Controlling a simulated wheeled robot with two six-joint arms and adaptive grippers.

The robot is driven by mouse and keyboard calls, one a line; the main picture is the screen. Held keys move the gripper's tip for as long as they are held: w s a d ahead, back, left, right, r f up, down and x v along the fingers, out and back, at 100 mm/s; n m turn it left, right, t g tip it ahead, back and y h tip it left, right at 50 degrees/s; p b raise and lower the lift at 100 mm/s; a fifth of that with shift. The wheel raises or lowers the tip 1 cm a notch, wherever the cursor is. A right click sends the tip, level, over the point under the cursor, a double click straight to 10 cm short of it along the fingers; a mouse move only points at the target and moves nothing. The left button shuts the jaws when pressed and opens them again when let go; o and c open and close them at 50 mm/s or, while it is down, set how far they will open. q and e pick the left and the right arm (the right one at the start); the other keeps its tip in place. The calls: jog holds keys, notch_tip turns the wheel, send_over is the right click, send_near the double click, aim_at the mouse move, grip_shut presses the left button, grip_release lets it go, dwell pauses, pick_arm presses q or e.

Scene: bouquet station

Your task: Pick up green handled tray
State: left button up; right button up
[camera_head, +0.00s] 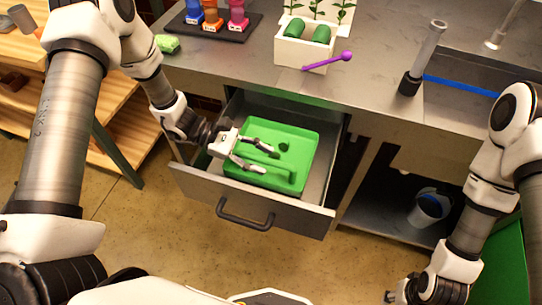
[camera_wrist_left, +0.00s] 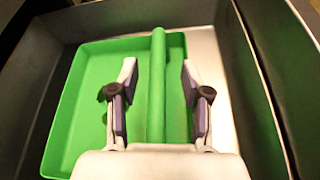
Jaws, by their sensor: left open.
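The green tray (camera_head: 303,143) lies inside the pulled-out drawer below the counter. In the left wrist view the tray (camera_wrist_left: 82,75) shows its raised bar handle (camera_wrist_left: 157,95) running between my fingers. My left gripper (camera_head: 268,162) is open over the tray, and its fingers also show in the left wrist view (camera_wrist_left: 158,68), one on each side of the handle with gaps. The gripper partly hides the handle in the head view. My right gripper (camera_head: 392,297) is at the bottom edge, away from the tray; its fingers are too small and cut off to read.
The grey drawer (camera_head: 198,187) has a dark front handle (camera_head: 245,214), and its walls surround the tray closely. The counter (camera_head: 255,60) overhangs behind, with a white planter box (camera_head: 290,50) and a purple tool (camera_head: 330,61). A bucket (camera_head: 428,208) stands on the lower shelf at right.

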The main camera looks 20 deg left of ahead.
pick_arm(q)
jog(key=shift+w+x, duration=0.2)
jog(key=shift+x, duration=0.7)
jog(key=shift+a, duration=0.1)
grip_shut()
jog(key=shift+s, duration=0.1)
